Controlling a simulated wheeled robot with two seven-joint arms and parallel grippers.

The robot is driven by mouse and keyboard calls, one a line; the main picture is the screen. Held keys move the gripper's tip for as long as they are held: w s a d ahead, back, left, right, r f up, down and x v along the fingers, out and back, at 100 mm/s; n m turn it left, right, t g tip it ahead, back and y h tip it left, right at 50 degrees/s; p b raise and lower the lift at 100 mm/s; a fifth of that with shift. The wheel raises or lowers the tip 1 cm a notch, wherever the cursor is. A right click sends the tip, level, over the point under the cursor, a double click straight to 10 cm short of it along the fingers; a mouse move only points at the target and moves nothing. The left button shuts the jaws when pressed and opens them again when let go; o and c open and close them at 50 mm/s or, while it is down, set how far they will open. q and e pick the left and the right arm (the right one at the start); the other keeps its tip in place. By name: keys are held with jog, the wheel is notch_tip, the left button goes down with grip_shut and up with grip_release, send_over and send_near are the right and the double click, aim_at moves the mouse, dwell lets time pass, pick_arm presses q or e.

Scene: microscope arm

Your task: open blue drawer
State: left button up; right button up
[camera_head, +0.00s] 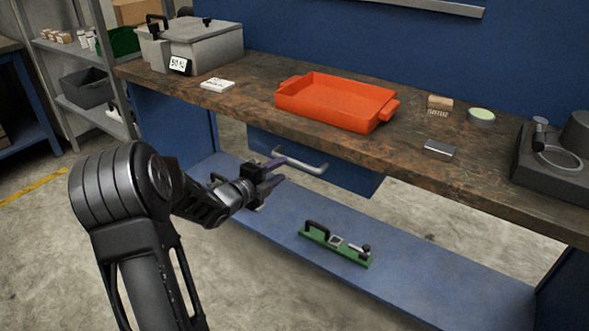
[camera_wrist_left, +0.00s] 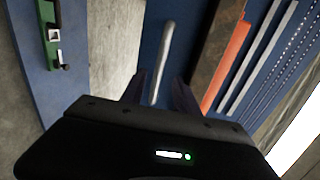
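The blue drawer (camera_head: 340,174) hangs under the workbench top and looks shut. Its pale bar handle (camera_head: 301,163) runs across its front. My left gripper (camera_head: 278,172) is just in front of the handle's left part, with its two dark fingers apart. In the left wrist view the handle (camera_wrist_left: 163,55) runs lengthwise towards the gap between the fingers of my left gripper (camera_wrist_left: 158,90). Nothing shows clamped between them. I cannot tell whether a finger touches the handle. My right gripper does not show in either view.
An orange tray (camera_head: 338,102), a grey case (camera_head: 205,45) and small items stand on the wooden benchtop (camera_head: 250,98). A green tool (camera_head: 337,244) lies on the blue lower shelf (camera_head: 440,283). A grey shelf rack (camera_head: 75,60) stands at left.

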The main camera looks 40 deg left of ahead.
aim_at(292, 164)
pick_arm(q)
jog(key=w, duration=0.2)
jog(key=w+f, duration=0.1)
jog(key=w, duration=0.4)
jog(key=shift+w+f, duration=0.3)
jog(key=shift+w, duration=0.05)
jog(key=shift+c, duration=0.5)
grip_shut()
dwell(0.8)
